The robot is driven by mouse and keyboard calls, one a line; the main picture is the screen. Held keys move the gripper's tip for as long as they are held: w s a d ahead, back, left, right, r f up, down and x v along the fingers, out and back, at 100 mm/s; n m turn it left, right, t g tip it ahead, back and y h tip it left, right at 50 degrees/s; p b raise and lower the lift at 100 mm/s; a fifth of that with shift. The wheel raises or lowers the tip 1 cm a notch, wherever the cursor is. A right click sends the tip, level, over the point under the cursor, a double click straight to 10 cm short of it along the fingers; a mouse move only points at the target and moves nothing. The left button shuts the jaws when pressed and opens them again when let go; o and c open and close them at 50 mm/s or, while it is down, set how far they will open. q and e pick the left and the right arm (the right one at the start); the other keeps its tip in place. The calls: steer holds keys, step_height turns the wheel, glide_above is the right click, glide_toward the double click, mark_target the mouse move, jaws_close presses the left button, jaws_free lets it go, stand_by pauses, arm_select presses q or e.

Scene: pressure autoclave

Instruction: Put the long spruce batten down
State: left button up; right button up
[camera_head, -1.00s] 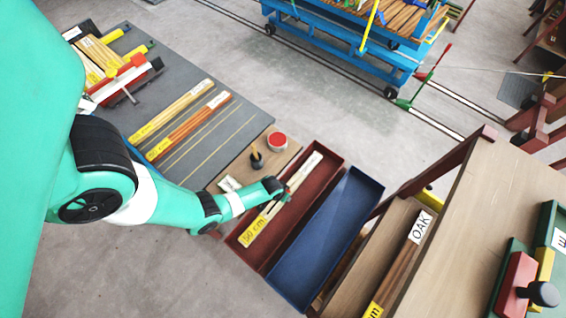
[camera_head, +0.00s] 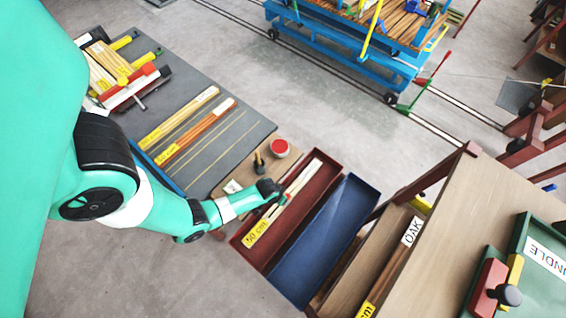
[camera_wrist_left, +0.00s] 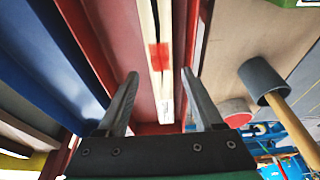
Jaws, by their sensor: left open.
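A long pale batten (camera_head: 303,178) with a yellow "50 cm" label at its near end lies lengthwise in the red tray (camera_head: 302,206). In the left wrist view the batten (camera_wrist_left: 166,25) carries a red mark and runs between my fingers, apart from both. My left gripper (camera_wrist_left: 157,90) is open above it. In the head view my left gripper (camera_head: 281,199) is small and partly hides the middle of the batten. I cannot tell the exact height of the fingers above the tray floor. My right gripper is not in view.
A blue tray (camera_head: 322,240) adjoins the red one on the right. On the left, a small board bears a red-topped tin (camera_head: 279,148) and a mallet (camera_wrist_left: 262,80). A grey mat (camera_head: 222,150) holds other labelled strips.

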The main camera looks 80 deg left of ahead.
arm_select(q)
steer(key=p+v, duration=0.2)
steer(key=v, duration=0.1)
steer(key=shift+r, duration=0.3)
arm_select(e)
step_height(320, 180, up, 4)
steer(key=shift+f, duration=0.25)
